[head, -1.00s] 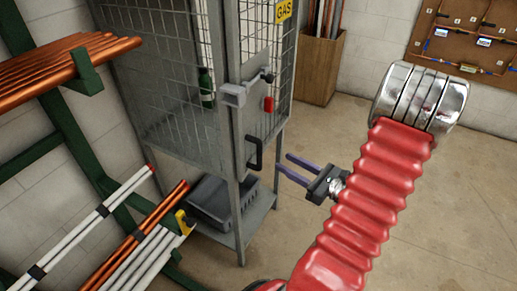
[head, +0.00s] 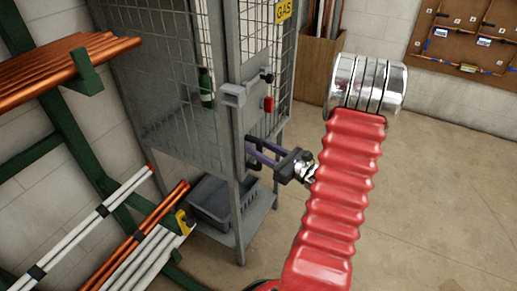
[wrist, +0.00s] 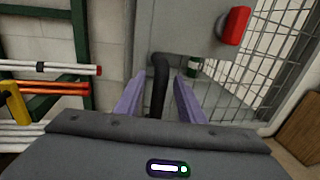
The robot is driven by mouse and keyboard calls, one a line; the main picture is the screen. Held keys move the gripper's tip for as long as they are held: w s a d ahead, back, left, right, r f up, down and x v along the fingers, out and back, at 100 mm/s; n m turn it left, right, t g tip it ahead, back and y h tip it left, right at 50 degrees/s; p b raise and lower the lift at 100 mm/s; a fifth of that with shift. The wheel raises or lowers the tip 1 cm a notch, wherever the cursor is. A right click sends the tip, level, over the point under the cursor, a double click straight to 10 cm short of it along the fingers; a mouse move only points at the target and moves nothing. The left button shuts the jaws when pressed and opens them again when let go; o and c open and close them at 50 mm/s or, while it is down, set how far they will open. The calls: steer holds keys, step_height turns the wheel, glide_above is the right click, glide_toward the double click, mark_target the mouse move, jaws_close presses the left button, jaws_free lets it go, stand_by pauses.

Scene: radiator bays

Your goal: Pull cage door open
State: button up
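The grey mesh gas cage (head: 165,125) stands left of centre in the head view, with its door (head: 257,70) facing right. The door appears closed. Its black handle (head: 252,163) is partly hidden behind my gripper (head: 250,149) there. In the wrist view the handle (wrist: 159,88) is an upright curved bar between the two purple fingers of my gripper (wrist: 158,80). The fingers are open on either side of it, with visible gaps.
A green rack with copper pipes (head: 60,70) and white pipes (head: 150,262) stands at the left. A grey crate (head: 210,200) sits on the cage's lower shelf. A wooden bin (head: 318,70) stands behind. The floor (head: 440,190) at right is clear.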

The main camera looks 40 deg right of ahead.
steer(key=shift+w, duration=0.35)
steer(key=shift+c, duration=0.2)
jaws_close()
